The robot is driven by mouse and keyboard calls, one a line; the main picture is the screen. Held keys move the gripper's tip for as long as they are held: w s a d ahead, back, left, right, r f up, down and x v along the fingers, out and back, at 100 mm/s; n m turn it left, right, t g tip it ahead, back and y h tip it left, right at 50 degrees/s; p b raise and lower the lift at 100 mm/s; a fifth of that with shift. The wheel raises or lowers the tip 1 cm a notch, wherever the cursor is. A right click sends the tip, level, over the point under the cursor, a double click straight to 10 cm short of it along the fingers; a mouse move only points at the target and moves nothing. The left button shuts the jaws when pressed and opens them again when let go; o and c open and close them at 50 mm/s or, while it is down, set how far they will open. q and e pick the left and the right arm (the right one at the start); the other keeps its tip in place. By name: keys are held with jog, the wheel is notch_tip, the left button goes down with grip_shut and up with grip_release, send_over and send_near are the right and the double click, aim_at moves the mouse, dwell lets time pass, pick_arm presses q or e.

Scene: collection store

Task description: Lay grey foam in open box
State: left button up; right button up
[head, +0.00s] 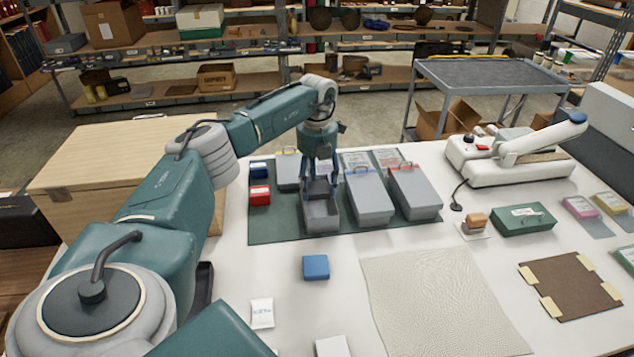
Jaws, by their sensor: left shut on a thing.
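The open grey box (322,222) stands on a dark green mat (275,228), in the front row of grey boxes. My left gripper (320,190) points down over the back part of this box, its fingertips at about rim height. It is shut on a small dark grey piece, which looks like the grey foam; the fingers hide most of it. I cannot tell whether the foam touches the box floor. My right gripper is not in view.
Lidded grey boxes (369,202) (416,195) stand close on the right. A blue block (315,267), white packet (262,313) and cream sheet (440,300) lie in front.

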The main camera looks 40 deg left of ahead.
aim_at(317, 187)
pick_arm(q)
jog(key=shift+f, duration=0.15)
jog(key=shift+f, duration=0.55)
jog(key=o, duration=0.7)
jog(key=shift+o, duration=0.2)
jog(key=shift+r, duration=0.25)
notch_tip(317, 187, up, 13)
jog(key=b, duration=0.3)
jog(key=shift+f, duration=0.2)
